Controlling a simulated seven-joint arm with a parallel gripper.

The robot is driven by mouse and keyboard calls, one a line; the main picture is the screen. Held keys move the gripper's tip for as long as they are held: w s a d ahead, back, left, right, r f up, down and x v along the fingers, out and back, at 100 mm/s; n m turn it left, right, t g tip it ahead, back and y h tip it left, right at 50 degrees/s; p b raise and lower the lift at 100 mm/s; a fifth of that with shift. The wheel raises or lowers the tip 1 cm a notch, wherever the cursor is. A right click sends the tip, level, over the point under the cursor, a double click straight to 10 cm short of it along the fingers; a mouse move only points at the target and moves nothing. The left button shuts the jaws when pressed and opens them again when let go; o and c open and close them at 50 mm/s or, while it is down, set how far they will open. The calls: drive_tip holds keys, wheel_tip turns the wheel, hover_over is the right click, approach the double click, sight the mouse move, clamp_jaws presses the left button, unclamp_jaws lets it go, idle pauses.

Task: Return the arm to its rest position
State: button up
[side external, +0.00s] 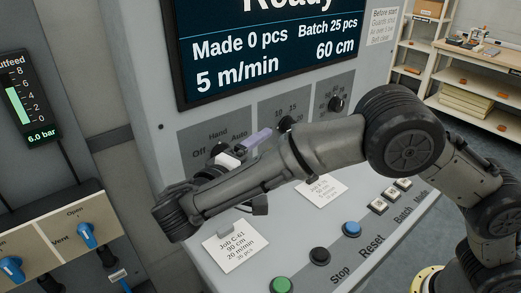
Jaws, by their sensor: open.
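My arm reaches in from the right across the front of the grey machine panel (160,95), with its forearm bent low to the left. My gripper (254,143) is partly hidden behind the forearm, in front of the row of selector knobs. A pale and a lavender part of it show above the forearm. It is open, and I see nothing held in it. Its distance from the knobs is hard to tell.
A display (280,50) reads "Ready". Below are knobs (337,103), job cards (236,246) and green (281,285), black (320,256) and blue (351,229) buttons. Blue-handled valves (86,234) stand left. Shelves (470,85) stand at the back right.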

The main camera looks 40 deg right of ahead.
drive_tip(key=shift+d, duration=0.1)
drive_tip(key=d+r+m+g, duration=0.2)
drive_tip(key=d+r+m, duration=0.1)
drive_tip(key=d+r, duration=0.35)
drive_tip(key=s+d+r+m+g+y, duration=0.2)
drive_tip(key=s+d, duration=0.3)
drive_tip(key=d, duration=0.3)
drive_tip(key=s+d+r+m+g+y, duration=0.15)
drive_tip(key=s+d, duration=0.25)
drive_tip(key=d, duration=0.4)
drive_tip(key=s+d+f+y, duration=0.2)
drive_tip(key=s+y, duration=0.1)
drive_tip(key=s, duration=0.4)
drive_tip(key=s+d+f+y, duration=0.1)
drive_tip(key=s+y, duration=0.2)
drive_tip(key=s, duration=0.3)
drive_tip(key=s+a+f+n+t+y, duration=0.3)
drive_tip(key=a+f+t+y, duration=0.2)
drive_tip(key=a+f, duration=0.2)
drive_tip(key=shift+a+f+y, duration=0.35)
drive_tip(key=shift+a, duration=0.15)
